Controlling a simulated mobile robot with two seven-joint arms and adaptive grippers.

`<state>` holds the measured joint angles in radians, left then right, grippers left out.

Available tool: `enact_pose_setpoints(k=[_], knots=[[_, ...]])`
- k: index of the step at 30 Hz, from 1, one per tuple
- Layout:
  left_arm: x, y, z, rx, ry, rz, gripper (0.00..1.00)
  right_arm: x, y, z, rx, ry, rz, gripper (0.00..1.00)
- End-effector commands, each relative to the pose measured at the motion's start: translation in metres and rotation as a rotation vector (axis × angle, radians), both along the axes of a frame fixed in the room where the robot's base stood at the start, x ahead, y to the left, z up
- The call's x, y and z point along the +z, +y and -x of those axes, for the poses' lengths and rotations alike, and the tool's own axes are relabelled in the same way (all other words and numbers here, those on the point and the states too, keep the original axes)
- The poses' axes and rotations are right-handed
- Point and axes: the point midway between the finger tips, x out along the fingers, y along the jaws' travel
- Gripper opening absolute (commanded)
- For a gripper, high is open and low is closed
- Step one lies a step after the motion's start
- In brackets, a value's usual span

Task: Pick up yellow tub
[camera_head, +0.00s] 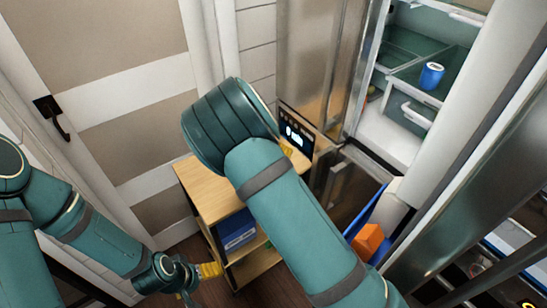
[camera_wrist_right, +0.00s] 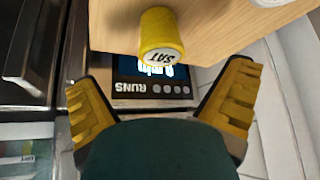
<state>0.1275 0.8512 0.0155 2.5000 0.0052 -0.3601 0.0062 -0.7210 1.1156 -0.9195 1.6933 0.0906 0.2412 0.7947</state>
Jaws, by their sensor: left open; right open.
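The yellow tub (camera_wrist_right: 161,36) has a white end marked "SAT" and shows at the top middle of the right wrist view, against a wooden surface (camera_wrist_right: 225,30). My right gripper (camera_wrist_right: 162,78) is open, its two yellow fingers spread wide on either side below the tub, with nothing between them. The tub looks apart from both fingers. In the head view my right arm hides the tub and most of that gripper. My left gripper (camera_head: 205,272) is low at the left, by the wooden shelf unit (camera_head: 200,178), open and seemingly empty.
A black display device (camera_head: 296,133) stands at the shelf's back edge. The open fridge (camera_head: 385,135) at right holds a blue tub (camera_head: 432,75). A blue box (camera_head: 236,232) is on the lower shelf.

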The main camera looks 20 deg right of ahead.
Motion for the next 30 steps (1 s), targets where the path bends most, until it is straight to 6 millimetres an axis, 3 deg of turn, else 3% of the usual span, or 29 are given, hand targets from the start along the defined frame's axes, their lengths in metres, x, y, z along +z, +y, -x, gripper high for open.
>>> enact_pose_setpoints(k=[3,11,19,29,30], knots=[[-0.003,0.000,0.001,-0.002,0.002,0.000,0.96,-0.017,-0.007,-0.008,-0.001,0.002,0.001,1.00],[-0.005,0.000,0.002,-0.004,0.004,0.001,0.96,-0.032,-0.011,-0.015,0.000,0.002,0.001,1.00],[-0.010,-0.001,0.003,-0.006,0.007,0.002,0.96,-0.064,-0.022,-0.031,0.001,0.001,0.000,1.00],[-0.010,-0.001,0.004,-0.006,0.008,0.002,0.96,-0.071,-0.024,-0.035,0.001,0.000,0.000,1.00],[-0.010,-0.001,0.004,-0.006,0.008,0.002,0.96,-0.070,-0.024,-0.035,0.001,0.000,0.000,0.96]])
